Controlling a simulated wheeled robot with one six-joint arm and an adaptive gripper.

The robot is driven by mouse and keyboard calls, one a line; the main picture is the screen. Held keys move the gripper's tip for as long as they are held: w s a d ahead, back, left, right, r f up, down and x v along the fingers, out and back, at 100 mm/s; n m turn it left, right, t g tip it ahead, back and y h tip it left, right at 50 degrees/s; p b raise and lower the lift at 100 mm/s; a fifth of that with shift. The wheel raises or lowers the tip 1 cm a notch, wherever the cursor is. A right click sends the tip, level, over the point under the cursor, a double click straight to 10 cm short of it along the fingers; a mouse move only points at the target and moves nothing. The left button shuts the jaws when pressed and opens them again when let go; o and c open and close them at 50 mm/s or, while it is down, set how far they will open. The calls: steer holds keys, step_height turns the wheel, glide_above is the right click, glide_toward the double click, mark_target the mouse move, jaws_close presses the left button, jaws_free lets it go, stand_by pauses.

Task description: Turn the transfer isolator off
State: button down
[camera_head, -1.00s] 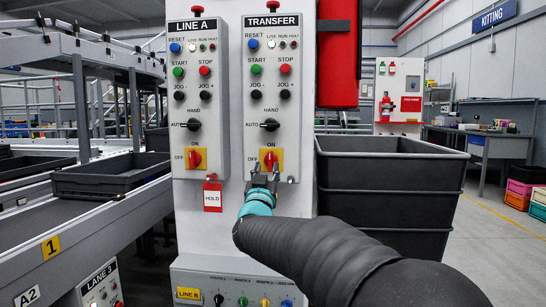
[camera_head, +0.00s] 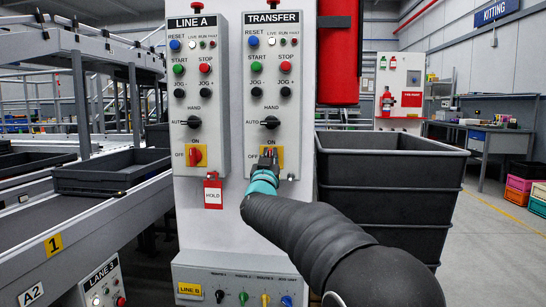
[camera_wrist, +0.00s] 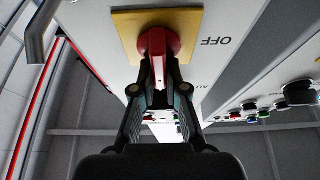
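The transfer isolator is a red rotary handle (camera_wrist: 157,50) on a yellow plate (camera_wrist: 128,30), low on the grey TRANSFER panel (camera_head: 287,105). In the head view my gripper covers most of the handle, with yellow plate (camera_head: 281,155) showing beside it. In the wrist view, which looks upside down, OFF is to the right and the handle's grip points down, matching the ON side. My gripper (camera_wrist: 160,92) is open, its two fingers on either side of the handle's grip. Gaps show between fingers and handle. In the head view my gripper (camera_head: 267,160) is at the plate.
The LINE A panel (camera_head: 220,110) stands just left, with a similar red isolator (camera_head: 196,156) and a red HOLD tag (camera_head: 213,195) below. A red case (camera_head: 338,50) hangs upper right. Stacked dark bins (camera_head: 385,185) stand close right. A LINE B panel (camera_head: 215,275) is below.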

stand_by(0.3)
steer(key=shift+n, duration=0.4)
steer(key=shift+r+n+y, duration=0.1)
steer(key=shift+n+y, duration=0.2)
steer(key=shift+y, duration=0.1)
steer(key=n+y, duration=0.1)
steer(key=n, duration=0.2)
steer(key=n+y, duration=0.2)
steer(key=shift+a+n, duration=0.15)
steer(key=shift+n, duration=0.25)
steer(key=shift+a+f+n+g+y+p, duration=0.2)
steer(key=shift+n+g+y, duration=0.55)
steer(key=shift+n, duration=1.8)
steer(key=shift+a+f+n+g+y+p, duration=0.15)
steer(key=shift+n+g+y, duration=0.25)
steer(key=shift+n+g, duration=1.45)
steer(key=shift+a+f+n+g+y+p, duration=0.2)
steer(key=shift+n+y, duration=0.35)
steer(key=shift+n, duration=2.75)
